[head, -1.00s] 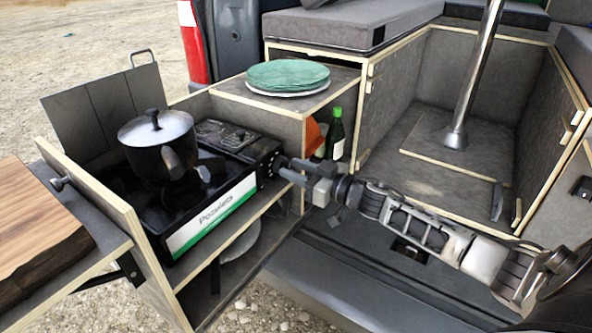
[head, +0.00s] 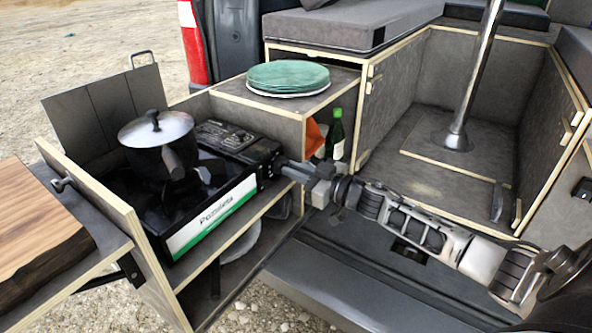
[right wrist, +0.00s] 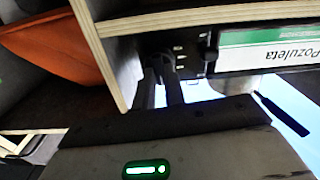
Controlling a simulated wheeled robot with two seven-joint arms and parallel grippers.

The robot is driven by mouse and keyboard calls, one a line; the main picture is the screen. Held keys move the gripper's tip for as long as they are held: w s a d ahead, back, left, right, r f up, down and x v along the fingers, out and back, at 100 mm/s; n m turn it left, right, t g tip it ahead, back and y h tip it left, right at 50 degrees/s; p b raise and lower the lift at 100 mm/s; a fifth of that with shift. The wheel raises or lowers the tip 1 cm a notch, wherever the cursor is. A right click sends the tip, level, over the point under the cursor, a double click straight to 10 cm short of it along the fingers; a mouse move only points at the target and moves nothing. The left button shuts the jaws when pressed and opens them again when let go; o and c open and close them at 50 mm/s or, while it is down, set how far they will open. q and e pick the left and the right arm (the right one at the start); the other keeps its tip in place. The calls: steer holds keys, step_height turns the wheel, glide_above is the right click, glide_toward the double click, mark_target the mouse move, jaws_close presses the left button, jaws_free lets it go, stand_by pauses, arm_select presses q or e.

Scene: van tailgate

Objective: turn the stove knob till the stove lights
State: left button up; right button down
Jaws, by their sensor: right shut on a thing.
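The black camping stove (head: 215,205) sits in the pull-out box at the left, with a white and green label on its front. A dark pot with a shiny lid (head: 156,130) stands on it. My right gripper (head: 284,168) reaches in from the right to the stove's right end. In the right wrist view its two fingers (right wrist: 167,72) are close together at the stove's dark end panel (right wrist: 182,52). They are shut on the stove knob, which is mostly hidden between them. No flame shows on the stove. My left gripper is out of view.
A wooden edge panel (right wrist: 100,45) stands close beside the fingers, with an orange item (right wrist: 50,50) past it. Green plates (head: 288,76) lie on the cabinet above, and a green bottle (head: 335,135) stands inside. A cutting board (head: 35,225) is at the far left.

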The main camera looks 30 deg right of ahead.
arm_select(q)
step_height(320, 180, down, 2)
steer(key=b, duration=0.5)
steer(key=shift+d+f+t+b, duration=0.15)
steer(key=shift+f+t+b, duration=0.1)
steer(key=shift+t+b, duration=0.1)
arm_select(e)
steer(key=n, duration=2.3)
steer(key=shift+a+f, duration=0.1)
steer(key=shift+f, duration=0.15)
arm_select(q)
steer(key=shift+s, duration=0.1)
arm_select(e)
steer(key=c, duration=1.5)
jaws_free()
steer(key=shift+s, duration=0.1)
